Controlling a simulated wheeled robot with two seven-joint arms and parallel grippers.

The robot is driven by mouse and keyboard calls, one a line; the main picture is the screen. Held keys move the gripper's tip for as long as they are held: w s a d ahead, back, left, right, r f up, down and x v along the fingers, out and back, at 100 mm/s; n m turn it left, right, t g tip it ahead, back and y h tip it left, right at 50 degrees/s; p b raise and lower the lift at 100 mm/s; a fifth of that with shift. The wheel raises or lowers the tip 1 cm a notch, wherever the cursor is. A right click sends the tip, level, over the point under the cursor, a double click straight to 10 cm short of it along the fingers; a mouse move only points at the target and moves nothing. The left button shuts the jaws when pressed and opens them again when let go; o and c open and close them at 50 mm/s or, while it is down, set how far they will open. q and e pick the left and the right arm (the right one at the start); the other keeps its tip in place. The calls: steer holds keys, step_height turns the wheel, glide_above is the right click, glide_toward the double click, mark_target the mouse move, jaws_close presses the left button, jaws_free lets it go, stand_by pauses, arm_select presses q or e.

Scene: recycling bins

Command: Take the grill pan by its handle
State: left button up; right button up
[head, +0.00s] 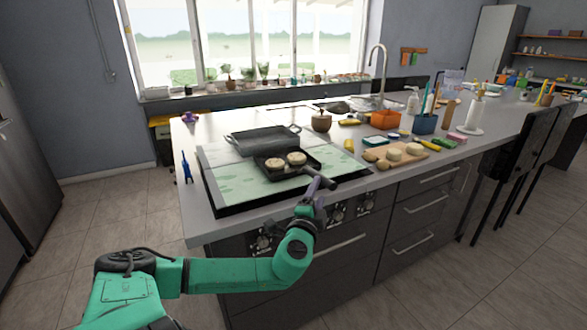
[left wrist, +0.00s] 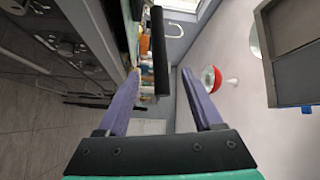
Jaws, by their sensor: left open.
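The grill pan (head: 268,168) is a dark square pan on the stove, holding two round pale patties (head: 286,160). Its black handle (head: 329,184) sticks out towards the front edge of the counter. My left gripper (head: 317,186) is open beside the handle, just past the counter's front edge. In the left wrist view, the purple fingers of the left gripper (left wrist: 160,78) are spread wide. A black bar, seemingly the handle (left wrist: 159,50), lies ahead in line with the gap between them. Contact is not visible. My right gripper is out of view.
A larger dark pan (head: 263,140) stands behind the grill pan. A wooden board (head: 396,157) with round pale items lies to the right. The stove knobs (head: 337,215) are below the counter edge. A small blue figure (head: 187,168) stands at the left edge.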

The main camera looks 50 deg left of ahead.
arm_select(q)
steer(key=x, duration=0.3)
steer(key=p+x, duration=0.1)
steer(key=x, duration=0.2)
steer(key=shift+w+a+r, duration=0.1)
steer(key=shift+w+a, duration=0.1)
steer(key=shift+a, duration=0.25)
steer(key=shift+w, duration=0.15)
jaws_close()
